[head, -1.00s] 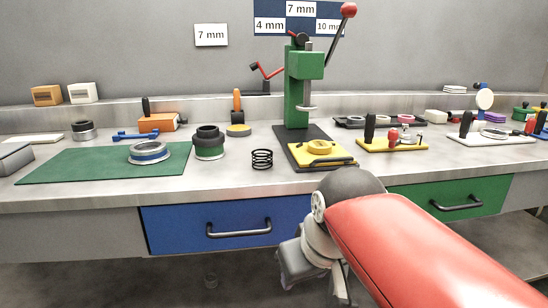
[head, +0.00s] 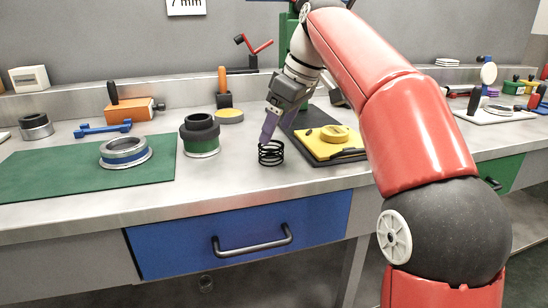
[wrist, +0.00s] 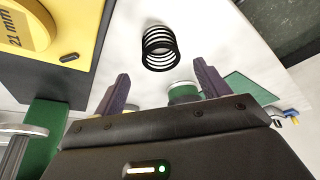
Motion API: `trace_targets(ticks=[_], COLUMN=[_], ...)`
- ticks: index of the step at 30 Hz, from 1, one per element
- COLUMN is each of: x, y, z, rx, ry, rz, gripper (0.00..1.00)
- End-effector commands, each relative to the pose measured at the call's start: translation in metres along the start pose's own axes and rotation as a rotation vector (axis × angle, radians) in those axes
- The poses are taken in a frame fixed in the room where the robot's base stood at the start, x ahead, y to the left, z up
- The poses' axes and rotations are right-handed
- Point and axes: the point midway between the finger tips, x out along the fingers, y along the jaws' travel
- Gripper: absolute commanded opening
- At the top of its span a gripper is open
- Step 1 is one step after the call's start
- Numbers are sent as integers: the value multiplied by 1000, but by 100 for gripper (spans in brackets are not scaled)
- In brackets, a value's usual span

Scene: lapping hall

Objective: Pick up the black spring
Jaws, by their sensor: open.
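The black spring (head: 271,153) stands upright on the grey bench top, between the green-banded ring stack and the yellow plate. It also shows in the wrist view (wrist: 159,48), beyond my fingertips and roughly centred between them. My gripper (head: 267,138) is just above and beside the spring in the head view, pointing down. In the wrist view my gripper (wrist: 162,80) has its two purple-grey fingers spread apart with nothing between them. The fingers overlap the spring's top edge in the head view, so I cannot tell whether they touch it.
A yellow plate with a yellow disc (head: 335,134) lies close right of the spring. A black-and-green ring stack (head: 200,136) stands to its left. A green mat (head: 60,178) holds a blue-banded ring (head: 125,152). The green press (wrist: 42,140) stands behind. Bench in front of the spring is clear.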

Motion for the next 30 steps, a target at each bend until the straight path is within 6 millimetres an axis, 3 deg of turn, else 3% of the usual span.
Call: trace_targets(ticks=[10, 20, 30], x=[49, 56, 56], y=[-3, -2, -2], z=[4, 4, 4], rx=[2, 3, 4], ry=[0, 1, 1], rz=[1, 3, 3], gripper=[75, 75, 31])
